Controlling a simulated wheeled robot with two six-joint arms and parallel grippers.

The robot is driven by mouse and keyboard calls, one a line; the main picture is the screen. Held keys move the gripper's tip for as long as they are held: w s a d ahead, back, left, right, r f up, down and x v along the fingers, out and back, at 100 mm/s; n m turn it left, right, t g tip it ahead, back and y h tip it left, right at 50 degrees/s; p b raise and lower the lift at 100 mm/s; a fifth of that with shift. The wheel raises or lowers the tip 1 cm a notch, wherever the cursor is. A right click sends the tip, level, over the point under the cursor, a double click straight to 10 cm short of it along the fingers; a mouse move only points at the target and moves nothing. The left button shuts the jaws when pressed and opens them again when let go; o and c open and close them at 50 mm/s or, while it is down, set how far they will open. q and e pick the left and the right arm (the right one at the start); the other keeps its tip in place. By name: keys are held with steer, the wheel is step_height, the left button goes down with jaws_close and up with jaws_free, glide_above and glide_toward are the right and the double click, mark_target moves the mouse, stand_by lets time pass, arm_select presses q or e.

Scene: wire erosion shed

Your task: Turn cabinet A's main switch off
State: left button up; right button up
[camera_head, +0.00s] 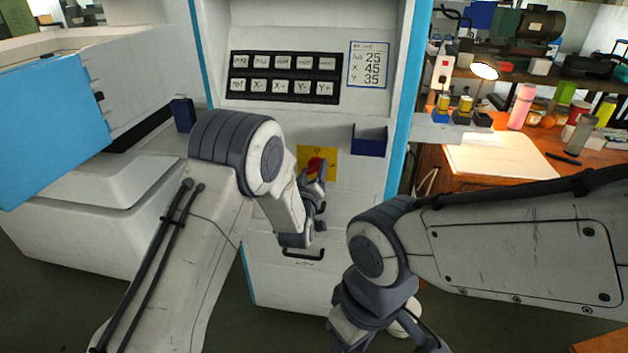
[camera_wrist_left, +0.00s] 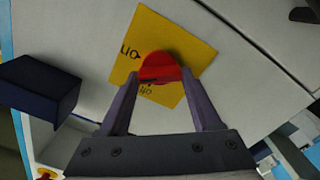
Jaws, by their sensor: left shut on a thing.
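The main switch is a red rotary knob (camera_head: 316,166) on a square yellow plate (camera_head: 304,155), on the front of a white cabinet (camera_head: 348,202) with blue edges. No letter A is readable on the cabinet. My left gripper (camera_head: 318,180) is at the knob. In the left wrist view, my left gripper (camera_wrist_left: 165,95) has its two fingers on either side of the red knob (camera_wrist_left: 161,67), shut on it. The yellow plate (camera_wrist_left: 200,45) has dark lettering, too tilted to read surely. My right gripper (camera_head: 395,338) is low at the bottom edge, partly cut off.
A dark blue box (camera_head: 370,140) sticks out to the right of the plate. A button panel (camera_head: 285,77) is above. A dark handle (camera_head: 303,254) is below. A wooden bench (camera_head: 480,185) with bottles and a lamp stands at the right.

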arm_select(q)
steer(key=n+b, duration=0.2)
steer(key=b, duration=0.1)
steer(key=n+b, duration=0.6)
steer(key=shift+a+f, duration=0.15)
steer(key=shift+f, duration=0.25)
steer(key=shift+r+n+b, duration=0.1)
steer(key=shift+n+b, duration=1.5)
steer(key=o, duration=1.4)
steer(key=shift+r, duration=0.1)
steer(key=s, duration=0.3)
steer(key=s+a, duration=0.1)
steer(key=s, duration=0.6)
steer(key=shift+s+a, duration=0.15)
steer(key=shift+a, duration=0.25)
